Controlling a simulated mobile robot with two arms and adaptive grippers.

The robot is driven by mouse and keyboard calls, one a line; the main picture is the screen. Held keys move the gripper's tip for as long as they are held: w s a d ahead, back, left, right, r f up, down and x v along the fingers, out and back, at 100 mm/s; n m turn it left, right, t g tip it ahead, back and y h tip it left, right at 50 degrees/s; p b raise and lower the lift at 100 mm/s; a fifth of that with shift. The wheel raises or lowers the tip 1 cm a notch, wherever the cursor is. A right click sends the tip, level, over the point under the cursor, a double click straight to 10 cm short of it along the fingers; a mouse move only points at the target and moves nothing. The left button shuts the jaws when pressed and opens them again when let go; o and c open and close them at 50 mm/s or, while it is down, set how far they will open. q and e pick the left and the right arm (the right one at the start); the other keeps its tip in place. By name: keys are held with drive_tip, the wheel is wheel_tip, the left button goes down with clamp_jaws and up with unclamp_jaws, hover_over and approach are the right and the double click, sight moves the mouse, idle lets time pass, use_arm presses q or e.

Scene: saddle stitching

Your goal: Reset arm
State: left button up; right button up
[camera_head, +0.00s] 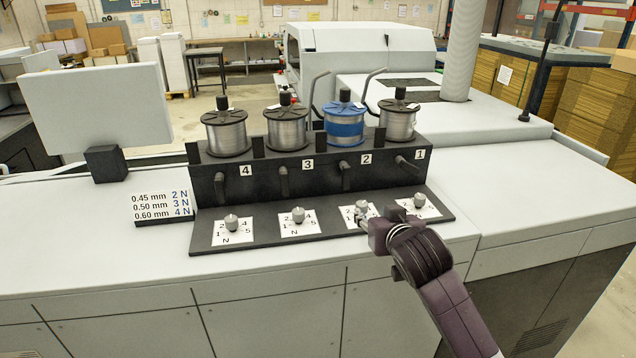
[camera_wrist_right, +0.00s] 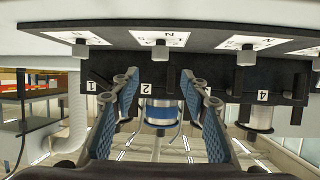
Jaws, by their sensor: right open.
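My right arm reaches in from the lower right in the head view. Its gripper (camera_head: 361,218) is at the second dial knob (camera_head: 361,207) from the right, on the plate below spool 2; I cannot tell whether it touches the knob. In the right wrist view, which is upside down, the gripper (camera_wrist_right: 158,84) shows its two blue-padded fingers spread apart with nothing between them. Behind the gap are the blue-banded spool (camera_wrist_right: 160,112) and the label 2. My left gripper is not in view.
A black rack (camera_head: 300,180) holds several wire spools, numbered 4 to 1 from left to right. A wire-size chart (camera_head: 163,207) and a grey monitor (camera_head: 97,108) stand at the left. The white machine top (camera_head: 110,260) is clear in front.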

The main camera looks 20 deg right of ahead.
drive_tip(key=s+a+f+n+g+y, duration=0.1)
drive_tip(key=s+a+f+n+g, duration=0.1)
drive_tip(key=s+a+f, duration=0.45)
drive_tip(key=s+a+f+n+g+y, duration=0.15)
drive_tip(key=s+a+f, duration=0.25)
drive_tip(key=s+f, duration=0.5)
drive_tip(key=s+a+f+n+g+y, duration=0.1)
drive_tip(key=s+a+f+g, duration=0.25)
drive_tip(key=s+f, duration=0.35)
drive_tip(key=s+a+f+n+g+y, duration=0.15)
drive_tip(key=s+a+f, duration=0.3)
drive_tip(key=s, duration=0.45)
wheel_tip(320, 180, down, 35)
drive_tip(key=s+g+b, duration=0.2)
drive_tip(key=s+b, duration=0.1)
drive_tip(key=b, duration=0.5)
drive_tip(key=s+d+f+b, duration=0.1)
drive_tip(key=s+f+b, duration=0.2)
drive_tip(key=s+f, duration=0.5)
drive_tip(key=s+d+f+g+b, duration=0.1)
drive_tip(key=s+f+b, duration=0.2)
drive_tip(key=s+f, duration=0.5)
wheel_tip(320, 180, down, 4)
drive_tip(key=shift+d+f+h, duration=0.25)
drive_tip(key=shift+d+h, duration=0.05)
